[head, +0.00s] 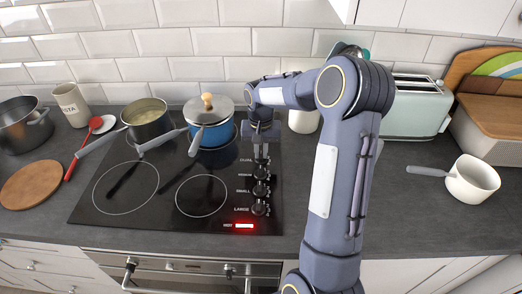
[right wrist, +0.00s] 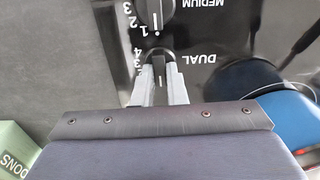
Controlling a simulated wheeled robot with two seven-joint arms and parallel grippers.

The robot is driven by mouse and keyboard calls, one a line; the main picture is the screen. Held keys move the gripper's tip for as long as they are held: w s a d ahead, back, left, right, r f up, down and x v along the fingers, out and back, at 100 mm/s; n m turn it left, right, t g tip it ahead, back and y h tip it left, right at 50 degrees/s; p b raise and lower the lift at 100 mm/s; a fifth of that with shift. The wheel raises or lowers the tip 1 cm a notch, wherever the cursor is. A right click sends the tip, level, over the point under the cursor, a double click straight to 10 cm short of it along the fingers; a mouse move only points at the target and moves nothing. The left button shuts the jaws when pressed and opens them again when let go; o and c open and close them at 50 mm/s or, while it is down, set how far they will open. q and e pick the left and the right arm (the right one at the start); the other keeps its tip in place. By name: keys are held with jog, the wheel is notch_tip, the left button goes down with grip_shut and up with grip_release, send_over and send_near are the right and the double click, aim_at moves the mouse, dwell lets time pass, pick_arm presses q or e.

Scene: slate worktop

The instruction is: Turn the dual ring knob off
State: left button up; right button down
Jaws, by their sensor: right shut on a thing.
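The dual ring knob (right wrist: 159,58) is the black knob beside the printed word DUAL in the right wrist view, with numbers 3 and 4 at its left. Its raised grip stands between the two fingers of my right gripper (right wrist: 160,82), which is shut on it. In the head view my right gripper (head: 261,157) reaches down to the top of the knob column and mostly hides this knob. I cannot make out its exact setting. My left gripper is not in view.
The black cooktop (head: 150,217) has further knobs below, the closest being the medium knob (head: 261,173). A red HOT light (head: 243,226) glows at its front. A lidded blue pot (head: 214,133) and an open pot (head: 148,121) stand at the back. A white saucepan (head: 472,181) sits right.

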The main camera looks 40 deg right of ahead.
aim_at(261, 153)
jog(key=c, duration=1.5)
grip_release()
jog(key=shift+o, duration=0.2)
notch_tip(261, 153, up, 8)
jog(key=shift+f+b, duration=0.1)
jog(key=shift+b, duration=0.25)
